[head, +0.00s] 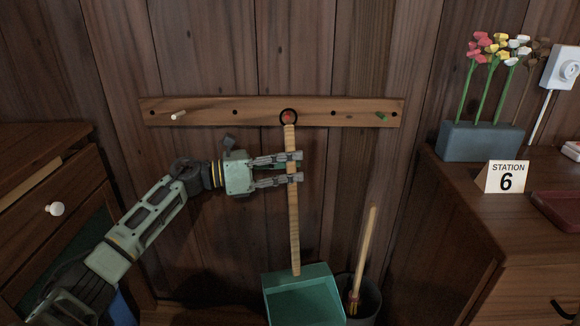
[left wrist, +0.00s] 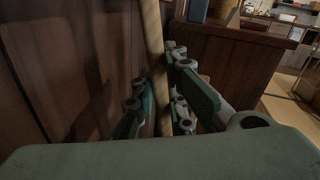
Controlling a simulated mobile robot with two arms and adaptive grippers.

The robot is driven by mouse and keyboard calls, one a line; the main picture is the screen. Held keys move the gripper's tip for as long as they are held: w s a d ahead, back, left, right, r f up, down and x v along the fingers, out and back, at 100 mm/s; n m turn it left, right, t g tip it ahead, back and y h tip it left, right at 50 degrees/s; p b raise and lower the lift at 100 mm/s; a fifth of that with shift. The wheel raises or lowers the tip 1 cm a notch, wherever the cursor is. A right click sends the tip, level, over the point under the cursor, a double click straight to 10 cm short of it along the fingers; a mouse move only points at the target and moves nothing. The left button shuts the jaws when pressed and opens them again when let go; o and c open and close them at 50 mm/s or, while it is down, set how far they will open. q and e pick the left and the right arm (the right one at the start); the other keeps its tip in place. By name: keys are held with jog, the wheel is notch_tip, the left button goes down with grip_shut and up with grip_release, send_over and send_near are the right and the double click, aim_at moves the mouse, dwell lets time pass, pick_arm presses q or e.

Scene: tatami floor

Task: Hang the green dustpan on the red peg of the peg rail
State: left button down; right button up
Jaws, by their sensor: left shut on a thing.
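The green dustpan (head: 300,296) hangs upright, pan down, on a long wooden handle with a dark ring at its top. The peg rail (head: 258,113) is fixed to the wall. The red peg (head: 288,117) shows inside the ring in the head view; I cannot tell whether the ring is over the peg or just in front of it. My left gripper (head: 292,170) is shut on the handle below the ring. In the left wrist view the handle (left wrist: 153,50) runs between the fingers (left wrist: 160,105). My right gripper is not in view.
A white peg (head: 178,116) and a green peg (head: 382,117) flank the red one. A dark bin (head: 366,300) with a wooden stick stands right of the pan. Cabinets stand at both sides; the right one holds a flower planter (head: 480,142) and a station sign (head: 505,178).

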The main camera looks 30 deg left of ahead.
pick_arm(q)
jog(key=shift+r, duration=0.1)
jog(key=c, duration=1.7)
grip_release()
jog(key=shift+f, duration=0.2)
